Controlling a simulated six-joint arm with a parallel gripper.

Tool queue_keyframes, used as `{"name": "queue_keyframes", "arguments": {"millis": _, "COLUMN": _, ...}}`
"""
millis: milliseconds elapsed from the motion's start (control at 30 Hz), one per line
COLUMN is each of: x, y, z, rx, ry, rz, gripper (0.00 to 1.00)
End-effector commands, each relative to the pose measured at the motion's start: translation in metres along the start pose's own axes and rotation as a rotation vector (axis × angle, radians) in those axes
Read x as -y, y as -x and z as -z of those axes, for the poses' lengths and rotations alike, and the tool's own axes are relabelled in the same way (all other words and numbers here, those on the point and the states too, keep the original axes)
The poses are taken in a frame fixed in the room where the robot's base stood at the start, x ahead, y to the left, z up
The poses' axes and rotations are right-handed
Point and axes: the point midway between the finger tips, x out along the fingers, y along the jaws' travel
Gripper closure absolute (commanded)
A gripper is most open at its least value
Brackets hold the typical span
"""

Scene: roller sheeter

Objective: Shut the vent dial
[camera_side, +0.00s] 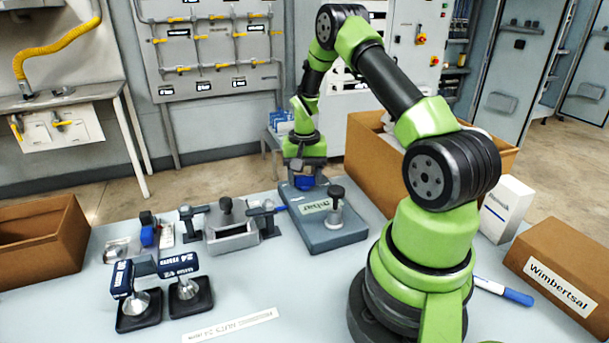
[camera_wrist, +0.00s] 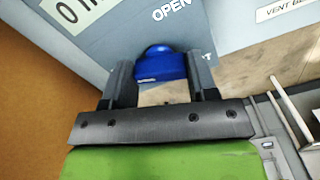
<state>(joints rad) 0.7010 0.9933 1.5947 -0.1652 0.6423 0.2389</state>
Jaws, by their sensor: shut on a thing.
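A blue dial knob (camera_wrist: 160,68) sits between the two dark fingers of my gripper (camera_wrist: 159,76) in the wrist view. The fingers are shut on its sides. The word OPEN is printed on the grey panel just beyond the knob. In the side view my gripper (camera_side: 304,175) points down over the back left of a grey-blue unit (camera_side: 340,235), with a bit of the blue knob (camera_side: 304,185) showing below it. The dial's pointer and any other marks around it are hidden, so I cannot tell its setting.
A dark-topped metal post (camera_side: 335,208) stands on the same unit, close to my gripper. A large open cardboard box (camera_side: 370,165) stands behind. A grey clamp-like fixture (camera_side: 230,230) and two dark blue-handled tools (camera_side: 155,285) are to the left. The front middle table is mostly clear.

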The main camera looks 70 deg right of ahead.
Motion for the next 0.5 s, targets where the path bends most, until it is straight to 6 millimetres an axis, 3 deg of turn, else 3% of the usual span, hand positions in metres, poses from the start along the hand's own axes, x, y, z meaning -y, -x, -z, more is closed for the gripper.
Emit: {"name": "queue_keyframes", "arguments": {"millis": 500, "x": -0.0001, "y": 0.0009, "z": 0.0003, "rx": 0.0, "ry": 0.295, "rz": 0.0, "gripper": 0.71}}
